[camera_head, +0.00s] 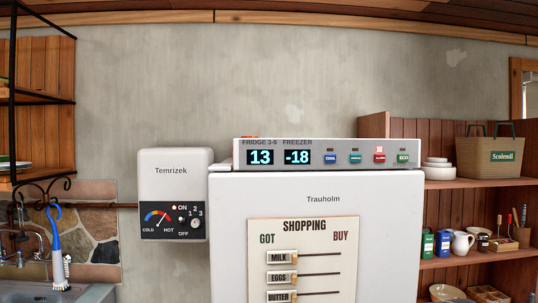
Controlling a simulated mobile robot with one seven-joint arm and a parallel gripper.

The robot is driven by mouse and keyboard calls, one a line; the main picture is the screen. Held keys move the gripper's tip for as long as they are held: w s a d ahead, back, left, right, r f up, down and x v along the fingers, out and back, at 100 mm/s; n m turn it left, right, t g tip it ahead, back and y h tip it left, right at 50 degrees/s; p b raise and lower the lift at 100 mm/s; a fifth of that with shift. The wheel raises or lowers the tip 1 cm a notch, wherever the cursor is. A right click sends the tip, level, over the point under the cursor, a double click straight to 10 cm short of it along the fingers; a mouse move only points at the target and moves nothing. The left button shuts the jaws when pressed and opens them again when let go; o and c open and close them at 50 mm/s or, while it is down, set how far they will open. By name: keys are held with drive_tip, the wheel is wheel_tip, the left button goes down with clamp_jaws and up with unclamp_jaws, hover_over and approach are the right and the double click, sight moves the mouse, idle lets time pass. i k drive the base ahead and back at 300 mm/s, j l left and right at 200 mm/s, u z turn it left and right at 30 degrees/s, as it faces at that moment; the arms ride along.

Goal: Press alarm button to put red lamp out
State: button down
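A grey control panel (310,154) runs along the top of a white fridge (315,200) marked Trauholm. The red alarm button (379,158) is third from the left in a row with a blue, a teal and a green ECO button (403,158). The small red lamp (379,149) just above the alarm button looks lit, bright pinkish-red. The fridge display (260,157) reads 13 under a "3-5" label, and the freezer display (297,157) reads -18. My gripper is not in view.
A white Temrizek heater box (174,170) hangs left of the fridge. A shopping board (303,235) is on the fridge door. Wooden shelves (470,183) with a basket (489,155) and jars stand right. A sink (60,292) is lower left. The space before the panel looks clear.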

sight(378, 157)
drive_tip(key=u, duration=0.3)
drive_tip(key=l+u, duration=0.35)
drive_tip(key=l, duration=0.15)
drive_tip(key=k+l+u, duration=0.15)
drive_tip(key=l+u, duration=0.2)
drive_tip(key=l, duration=0.15)
drive_tip(key=k+l, duration=0.1)
drive_tip(key=l, duration=0.65)
drive_tip(key=k+l+u, duration=0.1)
drive_tip(key=l, duration=0.25)
drive_tip(key=k+l, duration=0.15)
drive_tip(key=l, duration=0.2)
drive_tip(key=k+l+u, duration=0.1)
drive_tip(key=l, duration=0.25)
